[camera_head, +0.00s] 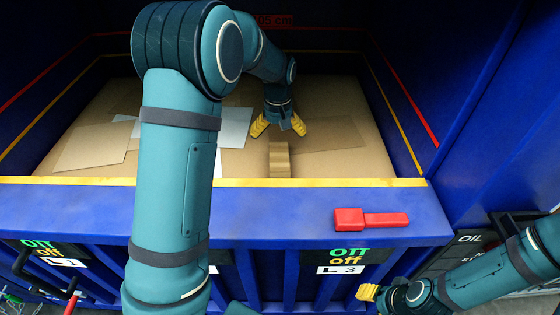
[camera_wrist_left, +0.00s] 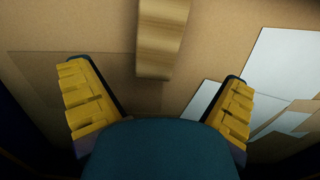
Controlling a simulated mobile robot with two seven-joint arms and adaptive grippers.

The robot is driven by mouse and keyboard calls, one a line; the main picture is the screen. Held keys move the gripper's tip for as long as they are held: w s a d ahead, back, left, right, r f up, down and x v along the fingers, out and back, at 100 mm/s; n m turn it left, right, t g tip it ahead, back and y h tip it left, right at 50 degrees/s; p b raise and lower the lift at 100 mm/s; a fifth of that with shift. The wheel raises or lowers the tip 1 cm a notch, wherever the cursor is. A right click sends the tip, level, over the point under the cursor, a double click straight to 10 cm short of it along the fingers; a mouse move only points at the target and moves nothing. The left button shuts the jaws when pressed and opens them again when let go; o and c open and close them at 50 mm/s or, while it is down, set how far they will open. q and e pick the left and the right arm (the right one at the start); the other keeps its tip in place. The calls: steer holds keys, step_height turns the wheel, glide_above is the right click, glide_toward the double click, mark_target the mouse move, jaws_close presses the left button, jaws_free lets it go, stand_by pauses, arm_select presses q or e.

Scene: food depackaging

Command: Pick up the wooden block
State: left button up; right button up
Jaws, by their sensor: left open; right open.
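The wooden block (camera_head: 279,160) lies on the brown floor of the blue container, near its front edge. In the left wrist view the block (camera_wrist_left: 162,38) shows at the top middle, with its upper end cut off by the frame. My left gripper (camera_head: 279,126) is inside the container with yellow fingers spread wide, just behind the block in the head view. The left wrist view shows its open fingers (camera_wrist_left: 158,103) with nothing between the tips. My right gripper (camera_head: 368,292) is outside the container at the lower right, only partly in view, away from the block.
The blue container (camera_head: 290,207) has high side walls and a yellow-striped front edge. A red handle-like piece (camera_head: 370,218) lies on the front ledge. White sheets (camera_head: 235,127) and brown cardboard pieces (camera_head: 95,146) lie flat on the floor. The floor right of the block is mostly clear.

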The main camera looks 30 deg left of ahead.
mark_target(279, 154)
arm_select(q)
step_height(279, 154, down, 4)
steer(key=shift+r+b, duration=0.15)
steer(key=shift+b, duration=0.15)
step_height(279, 154, down, 5)
steer(key=shift+d+f+b, duration=0.1)
steer(key=shift+b, duration=0.65)
steer(key=c, duration=1.4)
